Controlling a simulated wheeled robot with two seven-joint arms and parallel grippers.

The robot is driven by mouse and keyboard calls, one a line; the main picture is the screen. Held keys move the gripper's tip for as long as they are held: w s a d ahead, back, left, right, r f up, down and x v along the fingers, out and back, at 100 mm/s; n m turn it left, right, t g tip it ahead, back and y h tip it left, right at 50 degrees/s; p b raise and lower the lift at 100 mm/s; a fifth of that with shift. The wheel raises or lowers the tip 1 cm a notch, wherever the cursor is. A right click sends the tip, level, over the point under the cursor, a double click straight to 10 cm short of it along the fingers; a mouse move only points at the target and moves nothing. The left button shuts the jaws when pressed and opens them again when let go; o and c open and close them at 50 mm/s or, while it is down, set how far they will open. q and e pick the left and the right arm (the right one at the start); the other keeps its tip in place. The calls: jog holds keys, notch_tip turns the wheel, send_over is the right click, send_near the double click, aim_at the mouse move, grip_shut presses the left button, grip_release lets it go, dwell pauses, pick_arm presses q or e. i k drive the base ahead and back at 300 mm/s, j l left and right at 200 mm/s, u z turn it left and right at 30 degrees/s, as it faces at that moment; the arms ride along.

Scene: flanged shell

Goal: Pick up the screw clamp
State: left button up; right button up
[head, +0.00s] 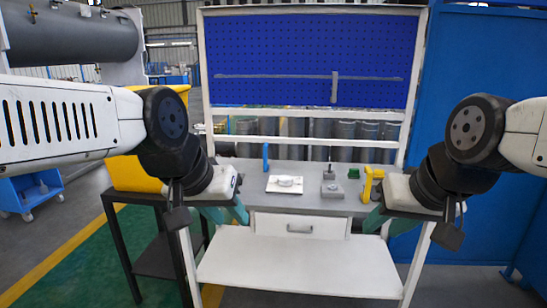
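A yellow C-shaped tool (372,182), which looks like the screw clamp, stands at the right end of the grey bench top; its details are too small to make out. My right gripper (386,220), with teal fingers, is just in front of and below it, apart from it as far as I can see. The fingers are spread and hold nothing visible. My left gripper (229,215) is at the bench's front left corner, fingers spread and empty, far from the yellow tool.
The workbench (250,198) also carries a white flanged part on a white plate (285,187), a blue upright tool (265,157), a grey block with a stem (331,189) and a green block (353,173). A blue pegboard (310,55) rises behind. A yellow bin (130,174) stands left.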

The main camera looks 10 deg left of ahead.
aim_at(266, 166)
jog(key=i+j+z, duration=0.1)
jog(key=z, duration=0.6)
jog(key=i+j+z, duration=0.25)
jog(key=j, duration=0.25)
jog(key=j+z, duration=0.25)
jog(key=j, duration=0.25)
jog(key=i+j+z, duration=0.2)
jog(key=j, duration=0.35)
jog(key=k, duration=0.1)
